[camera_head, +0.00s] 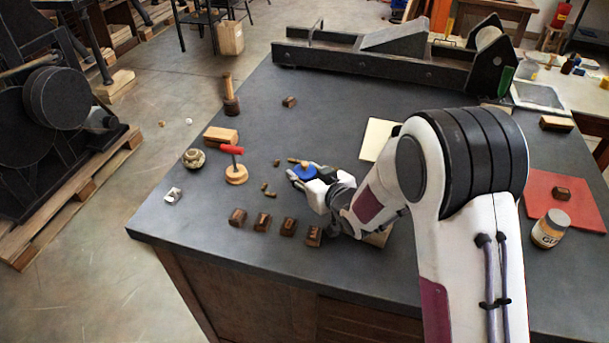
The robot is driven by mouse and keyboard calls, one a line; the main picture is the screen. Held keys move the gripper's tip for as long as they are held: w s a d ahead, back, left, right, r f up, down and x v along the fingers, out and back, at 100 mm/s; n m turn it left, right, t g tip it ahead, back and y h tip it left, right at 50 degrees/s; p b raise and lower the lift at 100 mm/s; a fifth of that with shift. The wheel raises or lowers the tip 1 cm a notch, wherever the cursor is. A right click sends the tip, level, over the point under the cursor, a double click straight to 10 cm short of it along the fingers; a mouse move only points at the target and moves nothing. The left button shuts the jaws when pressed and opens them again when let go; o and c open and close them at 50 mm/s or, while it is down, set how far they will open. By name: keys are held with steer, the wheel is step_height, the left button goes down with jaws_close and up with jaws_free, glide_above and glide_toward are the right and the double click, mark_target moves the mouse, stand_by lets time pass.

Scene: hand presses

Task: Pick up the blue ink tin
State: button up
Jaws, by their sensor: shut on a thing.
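The blue ink tin (305,171) is a small round blue tin with a tan spot on top, near the middle of the dark table. My gripper (306,178) reaches in from the right, low over the table, and is shut on the tin. The fingers and white gripper body partly hide the tin's lower side. I cannot tell whether the tin touches the table.
Wooden type blocks (262,222) line the near side. A red-handled tool (235,170), a wood block (221,136) and a round pot (194,158) stand left. A glue jar (550,229) and red mat (566,190) lie right; a press (400,60) is behind.

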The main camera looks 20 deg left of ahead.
steer(key=shift+r, duration=4.8)
